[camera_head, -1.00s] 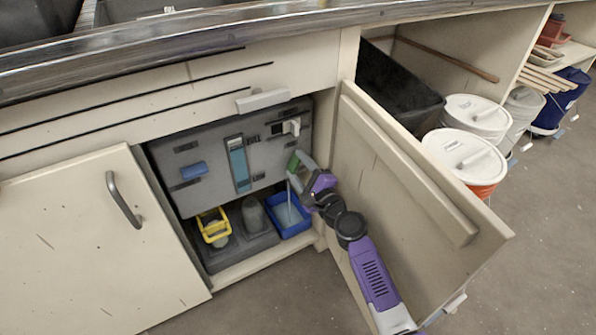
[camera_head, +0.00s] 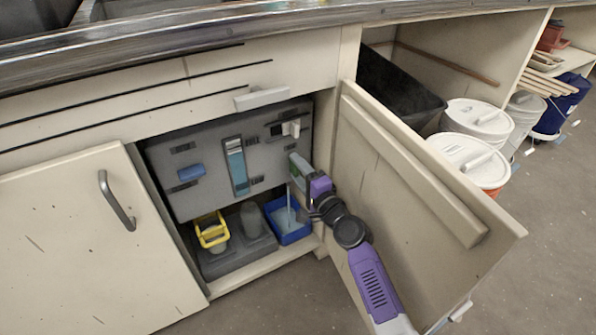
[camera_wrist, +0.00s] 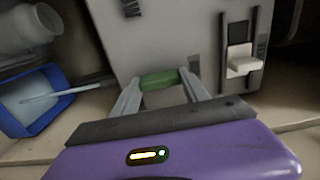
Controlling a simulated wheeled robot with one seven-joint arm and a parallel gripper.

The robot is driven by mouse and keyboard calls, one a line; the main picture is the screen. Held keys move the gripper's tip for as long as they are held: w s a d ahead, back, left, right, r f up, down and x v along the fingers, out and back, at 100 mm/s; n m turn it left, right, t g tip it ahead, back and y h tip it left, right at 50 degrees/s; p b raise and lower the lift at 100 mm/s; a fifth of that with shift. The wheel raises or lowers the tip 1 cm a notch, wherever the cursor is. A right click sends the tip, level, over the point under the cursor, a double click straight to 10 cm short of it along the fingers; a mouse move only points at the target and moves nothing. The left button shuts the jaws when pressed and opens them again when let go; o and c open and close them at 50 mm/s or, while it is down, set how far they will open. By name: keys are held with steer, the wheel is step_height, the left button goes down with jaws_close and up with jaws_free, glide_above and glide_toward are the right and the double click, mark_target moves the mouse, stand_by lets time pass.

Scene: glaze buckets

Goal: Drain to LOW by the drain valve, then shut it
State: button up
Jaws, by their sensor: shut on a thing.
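The grey tank (camera_head: 205,150) sits inside the open cabinet, with a tall level window (camera_head: 237,165) on its front. The window is pale at the top and blue below; its small marks are unreadable. A thin pale stream (camera_head: 289,198) runs down into the blue tray (camera_head: 305,232), which holds pale liquid. The tray also shows in the wrist view (camera_wrist: 60,75).
A white slider (camera_head: 291,128) is on the tank's upper right. A yellow basket (camera_head: 212,238) and a grey container (camera_head: 252,220) stand left of the tray. The open cabinet door (camera_head: 400,170) stands right beside my arm. Lidded buckets (camera_head: 470,155) stand beyond it.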

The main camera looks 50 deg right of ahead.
steer(key=o, duration=1.4)
steer(key=shift+s, duration=0.1)
steer(key=v, duration=0.7)
steer(key=shift+s+a, duration=0.15)
steer(key=shift+s, duration=0.15)
